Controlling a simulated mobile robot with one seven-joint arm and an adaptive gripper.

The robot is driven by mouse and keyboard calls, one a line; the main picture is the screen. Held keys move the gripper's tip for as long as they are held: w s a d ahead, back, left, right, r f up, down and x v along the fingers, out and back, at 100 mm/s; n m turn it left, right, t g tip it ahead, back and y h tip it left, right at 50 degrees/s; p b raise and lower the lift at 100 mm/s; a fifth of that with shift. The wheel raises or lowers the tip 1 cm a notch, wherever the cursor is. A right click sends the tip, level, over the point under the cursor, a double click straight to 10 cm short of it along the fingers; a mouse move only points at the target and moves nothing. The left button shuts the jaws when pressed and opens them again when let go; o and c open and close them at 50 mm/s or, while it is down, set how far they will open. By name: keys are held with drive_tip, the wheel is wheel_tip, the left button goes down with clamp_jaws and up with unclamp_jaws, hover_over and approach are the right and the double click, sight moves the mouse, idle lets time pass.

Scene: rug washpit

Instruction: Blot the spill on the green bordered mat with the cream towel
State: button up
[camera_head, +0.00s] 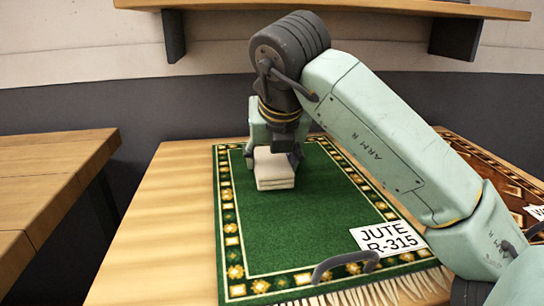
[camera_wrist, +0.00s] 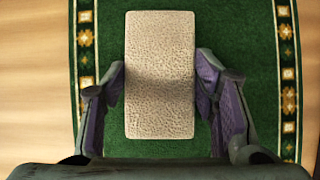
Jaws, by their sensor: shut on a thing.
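The green bordered mat (camera_head: 300,236) lies on a wooden table, with a patterned gold border and a white fringe at its near end. It also fills much of the wrist view (camera_wrist: 225,30). The cream towel (camera_head: 274,172), a folded block, is at the far part of the mat. My gripper (camera_head: 274,150) is shut on the towel from above. In the wrist view the towel (camera_wrist: 160,45) sits between my two fingers (camera_wrist: 160,88), which touch its sides. I cannot tell whether the towel touches the mat. No spill shows; it may be under the towel.
A white label (camera_head: 387,238) reading "JUTE R-315" lies on the mat's near right. A dark curved handle (camera_head: 345,264) is near the front edge. A brown patterned rug (camera_head: 490,170) lies to the right. Another wooden table (camera_head: 45,180) stands at left. A shelf (camera_head: 350,5) hangs above.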

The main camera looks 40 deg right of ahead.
drive_tip(key=shift+f+b, duration=0.7)
drive_tip(key=shift+f, duration=0.1)
idle(1.8)
wheel_tip(320, 180, up, 7)
drive_tip(key=p, duration=0.5)
drive_tip(key=shift+r, duration=0.2)
